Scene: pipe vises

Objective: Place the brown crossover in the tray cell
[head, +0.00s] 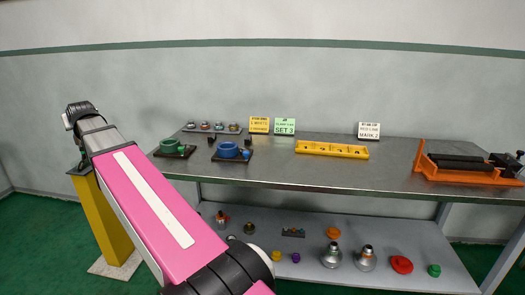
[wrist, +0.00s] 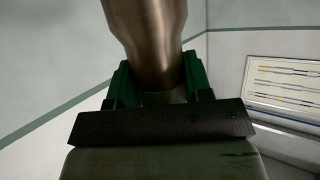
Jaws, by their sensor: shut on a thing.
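My gripper (wrist: 158,88) shows in the wrist view, its green fingers shut on a brownish metal piece. This piece, the brown crossover (wrist: 145,30), is wide at the top of the view and tapers to a narrower neck between the fingers. Its far end is cut off by the frame. In the head view neither the gripper nor the held piece can be made out. A long yellow tray (head: 332,149) with a row of dark-marked cells lies on the table, right of the middle. Which cell is meant cannot be told.
The metal table (head: 390,175) holds a green vise (head: 173,147), a blue vise (head: 228,150), a grey rack (head: 212,129) of small fittings and an orange vise (head: 465,168). Signs stand behind. Several fittings lie on the lower shelf (head: 385,250). A yellow post (head: 107,220) stands left.

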